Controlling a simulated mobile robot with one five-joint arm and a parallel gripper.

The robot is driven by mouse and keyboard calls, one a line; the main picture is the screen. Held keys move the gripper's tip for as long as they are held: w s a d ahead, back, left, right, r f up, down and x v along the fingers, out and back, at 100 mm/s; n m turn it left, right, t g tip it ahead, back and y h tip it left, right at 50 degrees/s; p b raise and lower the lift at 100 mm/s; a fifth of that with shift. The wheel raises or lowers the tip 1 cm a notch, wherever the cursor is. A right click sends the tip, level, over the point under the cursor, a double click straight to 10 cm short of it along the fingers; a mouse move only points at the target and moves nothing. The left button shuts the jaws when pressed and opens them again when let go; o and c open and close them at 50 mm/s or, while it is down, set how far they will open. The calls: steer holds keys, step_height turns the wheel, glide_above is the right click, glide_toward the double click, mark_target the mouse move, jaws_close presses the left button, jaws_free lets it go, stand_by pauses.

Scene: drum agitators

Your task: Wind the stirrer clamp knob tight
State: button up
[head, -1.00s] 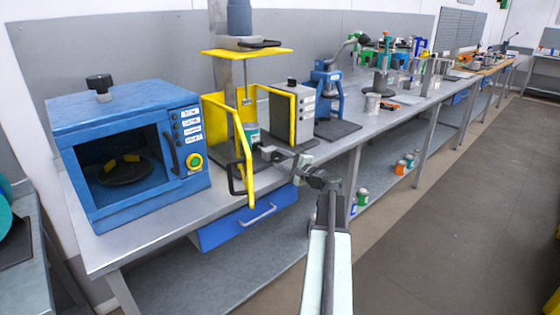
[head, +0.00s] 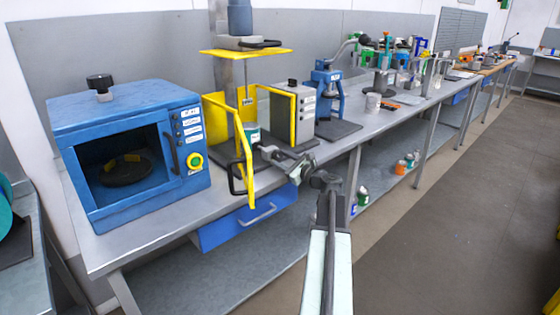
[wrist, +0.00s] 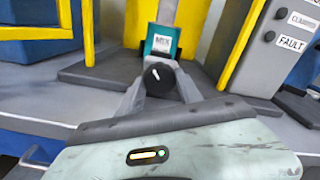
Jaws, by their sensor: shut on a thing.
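The clamp knob (wrist: 158,76) is round and black with a white pointer line, and shows in the wrist view. My gripper (wrist: 158,82) has a grey finger on each side of it and is shut on it. Behind the knob stands a teal can (wrist: 162,42) with a white MIX label. In the head view my gripper (head: 266,153) reaches in at the front of the stirrer, beside the can (head: 252,132). The knob cannot be made out there. The yellow guard (head: 246,160) of the stirrer stands swung out just left of my gripper.
A blue oven-like cabinet (head: 125,150) stands left of the stirrer. A grey control box (head: 303,115) stands close on the right, with a blue press (head: 328,95) beyond it. A blue drawer (head: 245,222) is under the bench. The floor (head: 440,230) at the right is clear.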

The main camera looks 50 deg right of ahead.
steer(key=shift+r+m, duration=0.1)
steer(key=shift+m, duration=0.5)
steer(key=o, duration=1.4)
steer(key=s, duration=0.7)
steer(key=shift+s+a, duration=0.25)
steer(key=shift+s, duration=0.1)
